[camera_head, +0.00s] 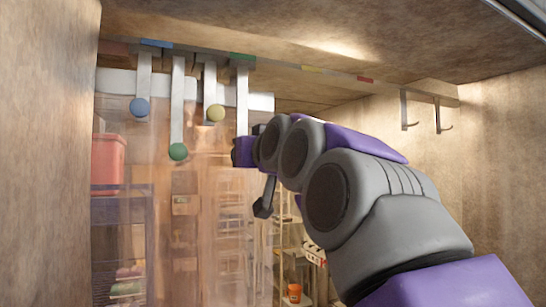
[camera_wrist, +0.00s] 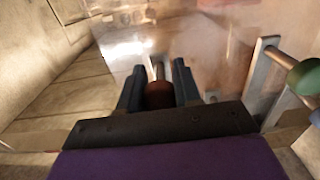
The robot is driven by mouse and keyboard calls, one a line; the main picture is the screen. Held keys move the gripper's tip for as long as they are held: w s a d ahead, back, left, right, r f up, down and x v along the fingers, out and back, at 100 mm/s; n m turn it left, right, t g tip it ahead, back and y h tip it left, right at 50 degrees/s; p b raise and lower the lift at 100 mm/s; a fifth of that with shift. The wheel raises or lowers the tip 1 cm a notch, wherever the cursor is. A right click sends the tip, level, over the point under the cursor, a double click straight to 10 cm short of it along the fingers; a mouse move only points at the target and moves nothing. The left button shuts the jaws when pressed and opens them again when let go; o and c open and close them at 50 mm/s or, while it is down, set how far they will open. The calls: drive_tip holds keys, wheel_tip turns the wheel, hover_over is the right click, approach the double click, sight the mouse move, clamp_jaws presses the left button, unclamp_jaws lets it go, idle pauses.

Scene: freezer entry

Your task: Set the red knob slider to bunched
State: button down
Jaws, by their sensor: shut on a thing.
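The red knob (camera_wrist: 159,95) shows dark red in the wrist view, between the two black fingers of my gripper (camera_wrist: 157,82). My gripper is shut on it. A short metal stem shows just beyond the knob. In the head view, my arm reaches up to the lower end of the rightmost hanging metal bar (camera_head: 242,100); the knob there is hidden behind my wrist. The bars hang from an overhead rail (camera_head: 285,68) with coloured marks along it, among them a yellow mark (camera_head: 312,69) and a red mark (camera_head: 365,79) to the right.
Bars with a blue knob (camera_head: 139,107), a green knob (camera_head: 178,151) and a yellow knob (camera_head: 215,113) hang to the left. Clear strip curtain (camera_head: 150,160) hangs behind them. Two hooks (camera_head: 440,118) are on the right. The rail between my gripper's bar and the hooks looks free.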

drive_tip(key=shift+s+a, duration=0.15)
drive_tip(key=shift+a, duration=0.25)
drive_tip(key=shift+r, duration=0.1)
drive_tip(key=c, duration=1.1)
unclamp_jaws()
drive_tip(key=shift+c, duration=0.2)
drive_tip(key=o, duration=0.3)
drive_tip(key=shift+s+a, duration=0.1)
drive_tip(key=shift+a, duration=0.1)
drive_tip(key=shift+o, duration=0.3)
drive_tip(key=shift+a, duration=0.15)
